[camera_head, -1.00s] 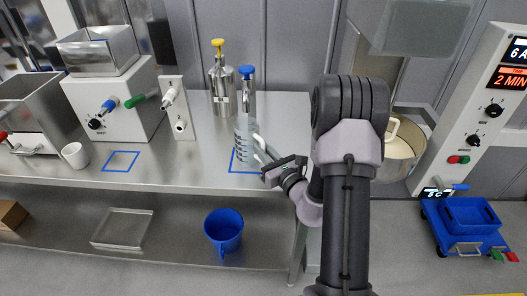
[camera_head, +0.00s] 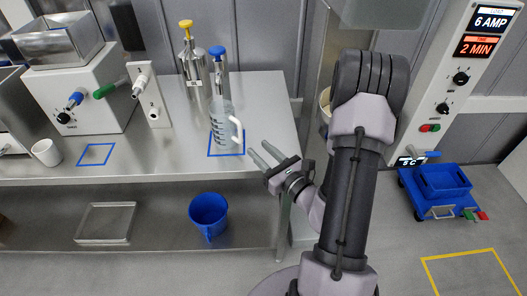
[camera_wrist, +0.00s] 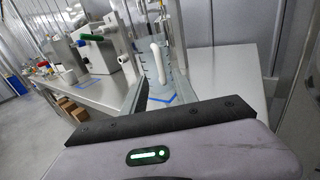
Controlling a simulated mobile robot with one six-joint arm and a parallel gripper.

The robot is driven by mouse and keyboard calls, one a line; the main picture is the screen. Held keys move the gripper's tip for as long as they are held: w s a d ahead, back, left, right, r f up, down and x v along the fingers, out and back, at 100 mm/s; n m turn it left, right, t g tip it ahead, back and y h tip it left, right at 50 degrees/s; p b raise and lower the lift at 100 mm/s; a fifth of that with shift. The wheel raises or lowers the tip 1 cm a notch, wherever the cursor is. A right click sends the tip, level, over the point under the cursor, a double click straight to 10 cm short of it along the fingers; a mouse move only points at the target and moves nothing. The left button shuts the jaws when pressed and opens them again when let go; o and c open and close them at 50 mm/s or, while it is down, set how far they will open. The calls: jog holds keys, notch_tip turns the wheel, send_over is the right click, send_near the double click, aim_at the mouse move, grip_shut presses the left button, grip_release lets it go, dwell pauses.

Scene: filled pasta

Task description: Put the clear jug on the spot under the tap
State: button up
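The clear jug (camera_head: 221,125), with dark markings and a white handle, stands upright on the steel table inside a blue-outlined square (camera_head: 226,155). A steel dispenser with a blue knob (camera_head: 217,52) rises right behind it. My gripper (camera_head: 258,150) is open and empty, to the right of the jug and apart from its handle. In the wrist view the jug (camera_wrist: 161,90) and its handle show ahead, between the fingers. White taps (camera_head: 140,86) stick out from a panel further left, and another blue-outlined square (camera_head: 95,154) lies empty on the table near them.
A second steel dispenser with a yellow knob (camera_head: 187,50) stands behind the jug. A white mug (camera_head: 46,152) and a white machine (camera_head: 75,95) are on the left.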

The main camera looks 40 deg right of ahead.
jog(key=s+a+r+n+g+y, duration=0.2)
jog(key=a+r+n+g+y, duration=0.15)
jog(key=a+n+y, duration=0.35)
jog(key=s+a+r+n+g+y, duration=0.2)
jog(key=a+r+n+g, duration=0.15)
jog(key=a, duration=0.65)
jog(key=s+a+r+n+g+y, duration=0.2)
jog(key=a+r+n+g+y, duration=0.15)
jog(key=a+n+y, duration=0.35)
jog(key=s+a+f+n+g+h, duration=0.1)
jog(key=s+a+n+g+h, duration=0.5)
jog(key=s+n+h, duration=0.45)
jog(key=d+r+n+t+h, duration=0.3)
jog(key=d+r+t, duration=0.1)
jog(key=d, duration=0.2)
jog(key=shift+s+d+r+n, duration=0.15)
jog(key=shift+d+r+n, duration=0.15)
jog(key=shift+r, duration=0.1)
jog(key=shift+h, duration=0.25)
